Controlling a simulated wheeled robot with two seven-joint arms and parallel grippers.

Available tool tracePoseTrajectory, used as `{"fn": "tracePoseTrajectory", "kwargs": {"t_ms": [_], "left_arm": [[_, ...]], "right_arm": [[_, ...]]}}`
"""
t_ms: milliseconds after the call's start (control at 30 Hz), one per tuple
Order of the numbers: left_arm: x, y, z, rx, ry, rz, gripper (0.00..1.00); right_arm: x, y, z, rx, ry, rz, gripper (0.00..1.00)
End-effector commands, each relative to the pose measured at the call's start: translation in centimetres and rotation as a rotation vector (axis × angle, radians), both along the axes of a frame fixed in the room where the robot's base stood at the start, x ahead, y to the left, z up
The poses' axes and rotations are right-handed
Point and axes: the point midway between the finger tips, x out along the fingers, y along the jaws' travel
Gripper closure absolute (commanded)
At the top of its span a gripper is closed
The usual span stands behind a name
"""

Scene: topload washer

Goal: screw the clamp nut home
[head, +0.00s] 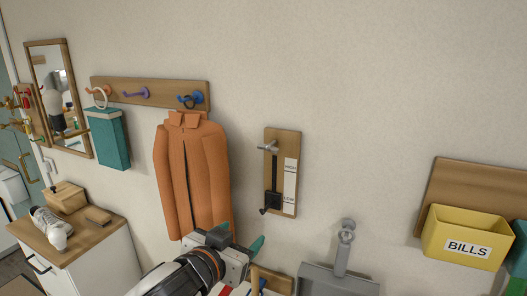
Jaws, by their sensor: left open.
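A wooden board (295,140) on the wall carries a dark upright rod with a black block (273,199) low on it and a white scale strip beside it. A small grey knob-like part (268,147) sticks out near the board's top; it may be the clamp nut, but I cannot tell, nor how far it is screwed in. My left gripper (240,237) is at the bottom middle, below and left of the board and apart from it. Its teal fingertips are spread, with nothing seen between them. My right gripper is not in view.
An orange jacket (198,175) hangs close left of the board, above my left gripper. A grey fixture (342,262) stands lower right. A yellow BILLS bin (463,237) is at the right. A cabinet (88,240) with a shoe stands left.

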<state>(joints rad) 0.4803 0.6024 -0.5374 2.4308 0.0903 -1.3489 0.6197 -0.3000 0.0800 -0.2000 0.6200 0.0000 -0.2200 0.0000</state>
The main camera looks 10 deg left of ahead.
Motion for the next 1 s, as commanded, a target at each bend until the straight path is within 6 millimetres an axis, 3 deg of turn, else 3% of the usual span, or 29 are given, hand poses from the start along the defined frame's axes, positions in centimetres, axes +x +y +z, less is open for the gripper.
{"fn": "tracePoseTrajectory", "kwargs": {"t_ms": [33, 100, 200, 300, 567, 1000], "left_arm": [[0.7, 0.1, 3.0, 0.004, -0.072, -0.004, 0.35], [1.3, 0.1, 6.1, -0.006, -0.144, -0.01, 0.35], [1.6, 0.3, 9.4, -0.02, -0.217, -0.015, 0.35], [1.7, 0.4, 11.3, -0.03, -0.26, -0.018, 0.35], [3.4, 0.2, 12.5, -0.039, -0.276, -0.017, 0.35], [11.4, -1.4, 12.6, -0.038, -0.278, -0.016, 0.35]], "right_arm": [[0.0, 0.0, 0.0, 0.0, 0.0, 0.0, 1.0], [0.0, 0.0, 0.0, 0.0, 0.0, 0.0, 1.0], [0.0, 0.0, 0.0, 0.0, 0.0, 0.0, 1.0], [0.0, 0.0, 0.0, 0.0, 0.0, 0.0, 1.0], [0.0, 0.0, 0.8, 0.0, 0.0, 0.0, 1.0], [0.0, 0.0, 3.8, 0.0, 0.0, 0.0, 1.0]]}}
